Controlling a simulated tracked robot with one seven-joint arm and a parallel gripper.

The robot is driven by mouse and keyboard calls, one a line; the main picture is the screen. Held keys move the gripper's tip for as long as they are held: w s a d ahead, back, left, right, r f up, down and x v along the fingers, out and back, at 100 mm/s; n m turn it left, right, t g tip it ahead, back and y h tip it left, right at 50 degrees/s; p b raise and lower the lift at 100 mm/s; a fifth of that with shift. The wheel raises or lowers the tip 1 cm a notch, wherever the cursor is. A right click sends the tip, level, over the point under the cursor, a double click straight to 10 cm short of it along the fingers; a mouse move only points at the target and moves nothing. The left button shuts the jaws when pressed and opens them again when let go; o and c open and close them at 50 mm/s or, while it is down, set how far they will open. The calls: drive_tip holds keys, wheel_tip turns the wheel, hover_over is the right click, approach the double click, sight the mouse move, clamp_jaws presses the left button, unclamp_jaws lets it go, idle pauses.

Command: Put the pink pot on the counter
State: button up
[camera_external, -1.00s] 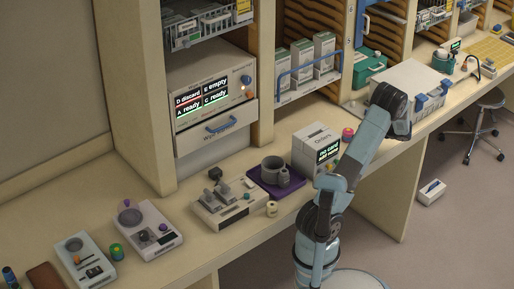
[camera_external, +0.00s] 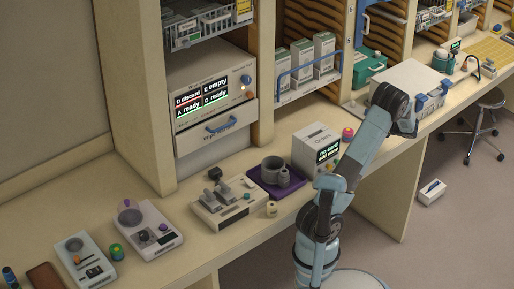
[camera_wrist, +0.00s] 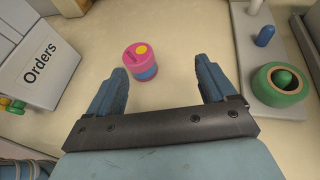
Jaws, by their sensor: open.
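The pink pot (camera_external: 347,134) stands upright on the counter (camera_external: 232,236), just right of the white Orders box. In the wrist view the pot (camera_wrist: 141,58) has a pink lid with a yellow spot and a blue band lower down. My gripper (camera_wrist: 158,66) is open and empty above the counter. The pot shows between and slightly beyond its fingertips, nearer the left finger, with clear gaps on both sides. In the external view my arm's end hides the fingers.
The Orders box (camera_wrist: 38,62) stands close to the left of the pot. A grey device with a green ring (camera_wrist: 279,84) lies to the right. Bare counter surrounds the pot. A purple tray (camera_external: 263,181) holds a grey mug farther left.

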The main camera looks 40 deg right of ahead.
drive_tip(key=w+d+r+m+h, duration=0.2)
drive_tip(key=d+r+m+h, duration=0.4)
drive_tip(key=d+m+h, duration=0.45)
drive_tip(key=m+g+y, duration=0.7)
drive_tip(key=m+g, duration=0.2)
drive_tip(key=m, duration=1.9)
approach(348, 130)
drive_tip(key=x, duration=0.5)
drive_tip(key=shift+s+a+f, duration=0.1)
drive_tip(key=shift+a, duration=0.1)
drive_tip(key=shift+x, duration=2.6)
drive_tip(key=shift+s, duration=0.15)
drive_tip(key=c, duration=1.2)
drive_tip(key=shift+d+r, duration=0.1)
drive_tip(key=shift+r, duration=0.25)
drive_tip(key=shift+c, duration=0.2)
wheel_tip(348, 130, up, 2)
drive_tip(key=shift+r, duration=0.25)
drive_tip(key=s+a+r, duration=0.9)
drive_tip(key=a, duration=0.1)
drive_tip(key=shift+s+r, duration=0.35)
drive_tip(key=shift+r, duration=0.05)
